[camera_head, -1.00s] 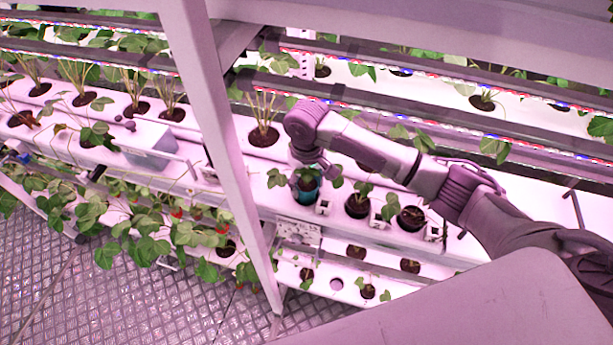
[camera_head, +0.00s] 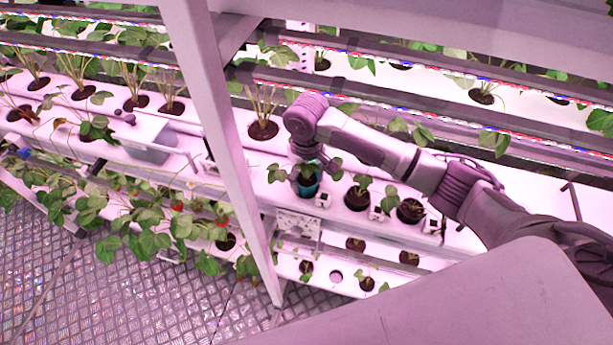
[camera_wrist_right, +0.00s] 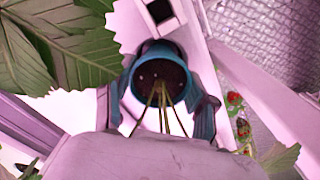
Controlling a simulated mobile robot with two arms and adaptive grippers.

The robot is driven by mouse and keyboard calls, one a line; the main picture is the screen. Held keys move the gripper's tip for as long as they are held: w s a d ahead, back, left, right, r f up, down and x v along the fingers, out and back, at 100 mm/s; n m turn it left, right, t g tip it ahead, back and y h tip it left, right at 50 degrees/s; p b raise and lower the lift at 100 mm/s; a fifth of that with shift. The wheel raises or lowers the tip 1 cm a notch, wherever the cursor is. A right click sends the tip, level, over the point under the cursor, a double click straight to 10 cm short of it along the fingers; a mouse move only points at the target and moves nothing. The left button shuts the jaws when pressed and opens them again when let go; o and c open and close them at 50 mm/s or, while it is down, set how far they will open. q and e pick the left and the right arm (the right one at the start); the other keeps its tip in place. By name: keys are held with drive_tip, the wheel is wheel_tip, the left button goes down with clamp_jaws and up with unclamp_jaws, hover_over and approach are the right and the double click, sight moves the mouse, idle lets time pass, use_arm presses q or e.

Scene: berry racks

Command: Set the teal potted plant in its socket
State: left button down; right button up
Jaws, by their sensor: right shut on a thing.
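The teal pot (camera_head: 309,188) with its green-leaved plant is in my right gripper (camera_head: 307,170), over the front of the white upper shelf (camera_head: 280,203). In the right wrist view the teal pot (camera_wrist_right: 143,53) sits between the two fingers, with dark soil and several thin stems inside. A large leaf fills the upper left there. The pot looks roughly upright. My left gripper is not in view.
Two dark pots (camera_head: 357,199) with plants stand to the right on the same shelf, with small white square blocks (camera_head: 323,200) between. A slanted white post (camera_head: 228,150) rises close to the left. A lower shelf has an empty round hole (camera_head: 336,275).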

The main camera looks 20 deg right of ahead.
drive_tip(key=shift+f, duration=0.45)
drive_tip(key=o, duration=1.3)
wheel_tip(320, 180, up, 7)
drive_tip(key=shift+r, duration=0.2)
drive_tip(key=shift+w+d+r, duration=0.1)
drive_tip(key=shift+w+r, duration=0.2)
drive_tip(key=shift+w, duration=0.1)
drive_tip(key=shift+f, duration=0.1)
